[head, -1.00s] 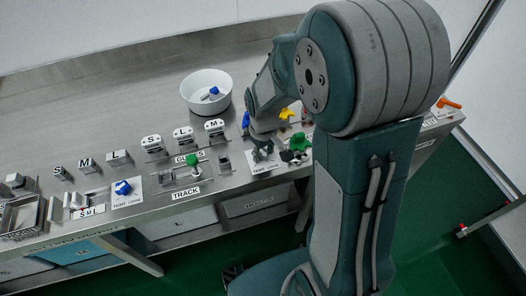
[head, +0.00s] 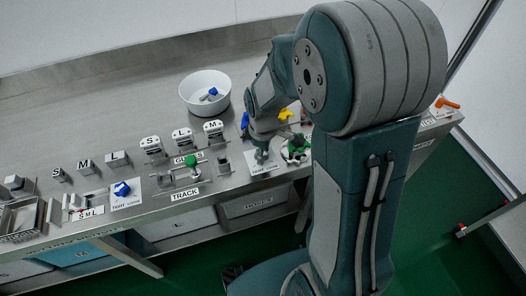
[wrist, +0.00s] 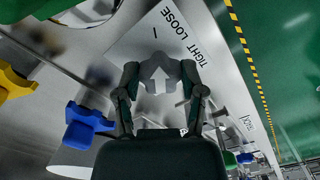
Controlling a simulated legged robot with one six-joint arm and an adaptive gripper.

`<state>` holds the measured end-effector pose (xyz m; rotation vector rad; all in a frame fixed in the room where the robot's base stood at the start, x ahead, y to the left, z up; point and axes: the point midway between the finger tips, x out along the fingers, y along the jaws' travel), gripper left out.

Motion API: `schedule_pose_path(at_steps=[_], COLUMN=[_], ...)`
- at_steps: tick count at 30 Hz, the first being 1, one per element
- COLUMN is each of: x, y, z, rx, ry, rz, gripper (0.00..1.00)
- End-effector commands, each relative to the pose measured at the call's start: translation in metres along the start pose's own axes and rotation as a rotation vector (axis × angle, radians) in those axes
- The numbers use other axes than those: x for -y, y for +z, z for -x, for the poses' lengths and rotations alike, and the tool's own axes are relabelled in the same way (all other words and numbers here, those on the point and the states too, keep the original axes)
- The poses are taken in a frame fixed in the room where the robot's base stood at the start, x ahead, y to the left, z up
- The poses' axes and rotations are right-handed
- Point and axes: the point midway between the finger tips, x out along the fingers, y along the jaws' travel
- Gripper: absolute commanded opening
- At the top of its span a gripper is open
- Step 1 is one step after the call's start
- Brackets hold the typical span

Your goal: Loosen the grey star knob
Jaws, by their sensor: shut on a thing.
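The grey star knob (wrist: 158,78) shows in the wrist view with a white arrow on its top, pointing up in the picture. It sits on a white plate (wrist: 139,45) printed TIGHT and LOOSE, with a short dark tick ahead of the arrow. My gripper (wrist: 160,90) has one finger on each side of the knob and is shut on it. In the head view my gripper (head: 262,154) is down over the plate at the bench's front and hides most of the knob.
A green knob (head: 299,141) stands just right of my gripper. Blue (wrist: 84,123) and yellow (wrist: 14,82) pieces stand close by on the wrist view's left. A white bowl (head: 206,91) is behind, and the TRACK fixture (head: 180,178) is to the left.

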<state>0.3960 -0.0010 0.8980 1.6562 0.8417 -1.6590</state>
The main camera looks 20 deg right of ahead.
Motion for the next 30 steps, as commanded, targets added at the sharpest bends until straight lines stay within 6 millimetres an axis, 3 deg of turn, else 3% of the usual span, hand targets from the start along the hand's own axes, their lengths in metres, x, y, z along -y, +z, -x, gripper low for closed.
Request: schedule_pose_path(at_steps=[11, 12, 14, 26, 30], x=[-0.003, -0.003, -0.002, -0.001, -0.001], y=[-0.003, -0.003, -0.002, -0.001, -0.001], z=[0.002, 0.002, 0.002, 0.001, 0.013], rx=[-0.008, -0.008, -0.007, -0.002, -0.004], ry=[0.009, 0.009, 0.009, 0.003, 0.006], rz=[0.004, 0.004, 0.004, 0.003, 0.003], gripper=[0.05, 0.61, 0.87, 0.87, 0.87])
